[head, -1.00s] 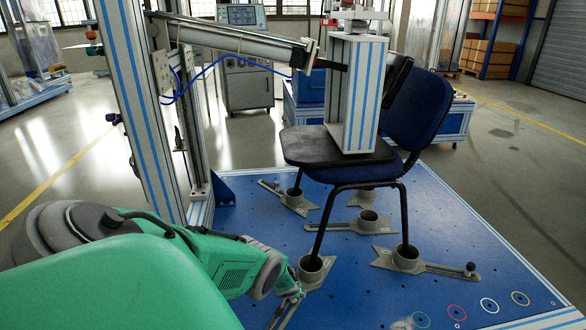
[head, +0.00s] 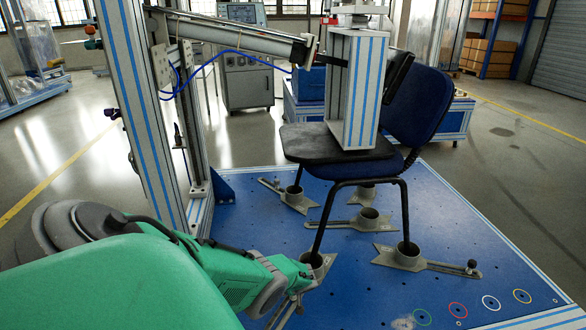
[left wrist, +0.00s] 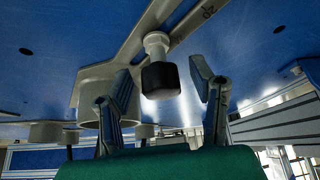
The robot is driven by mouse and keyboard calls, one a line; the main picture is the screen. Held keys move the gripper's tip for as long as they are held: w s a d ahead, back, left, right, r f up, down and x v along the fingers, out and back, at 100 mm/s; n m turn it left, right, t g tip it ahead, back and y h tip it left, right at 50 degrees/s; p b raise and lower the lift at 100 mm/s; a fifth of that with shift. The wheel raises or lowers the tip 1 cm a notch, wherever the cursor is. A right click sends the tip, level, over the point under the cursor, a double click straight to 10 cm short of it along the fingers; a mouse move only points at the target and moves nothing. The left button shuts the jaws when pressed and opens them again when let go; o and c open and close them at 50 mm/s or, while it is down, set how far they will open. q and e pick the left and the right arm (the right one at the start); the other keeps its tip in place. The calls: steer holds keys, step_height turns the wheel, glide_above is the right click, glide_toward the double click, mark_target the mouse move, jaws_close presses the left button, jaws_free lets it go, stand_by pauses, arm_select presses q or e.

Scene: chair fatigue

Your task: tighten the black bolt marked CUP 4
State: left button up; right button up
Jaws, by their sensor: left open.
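The black bolt (left wrist: 159,79), black-headed on a pale shank, shows in the left wrist view on the slotted arm of a grey cup bracket (left wrist: 150,35). My left gripper (left wrist: 162,82) is open, one finger on each side of the bolt head, with gaps visible. The bracket's round cup (left wrist: 93,93) is partly behind the left finger. In the head view, my left gripper (head: 301,287) is at the front cup (head: 318,262), which holds a chair leg; the bolt there is hidden by the gripper. I cannot read a CUP 4 mark. My right gripper is not in view.
The chair (head: 415,105) stands with its legs in cups on the blue plate (head: 365,290). A loading block (head: 355,90) rests on its seat. The right bracket has another black bolt (head: 472,264). A frame post (head: 140,110) rises at left.

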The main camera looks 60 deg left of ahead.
arm_select(q)
jaws_close()
steer(key=shift+s+r+m+t+p, duration=0.1)
steer(key=shift+r+m+t+p, duration=0.05)
steer(key=shift+m+t+p, duration=0.35)
steer(key=shift+m+h, duration=0.3)
steer(key=shift+m, duration=0.4)
steer(key=shift+f+m+t, duration=0.2)
steer(key=shift+m+t, duration=0.3)
steer(key=shift+m, duration=0.3)
jaws_free()
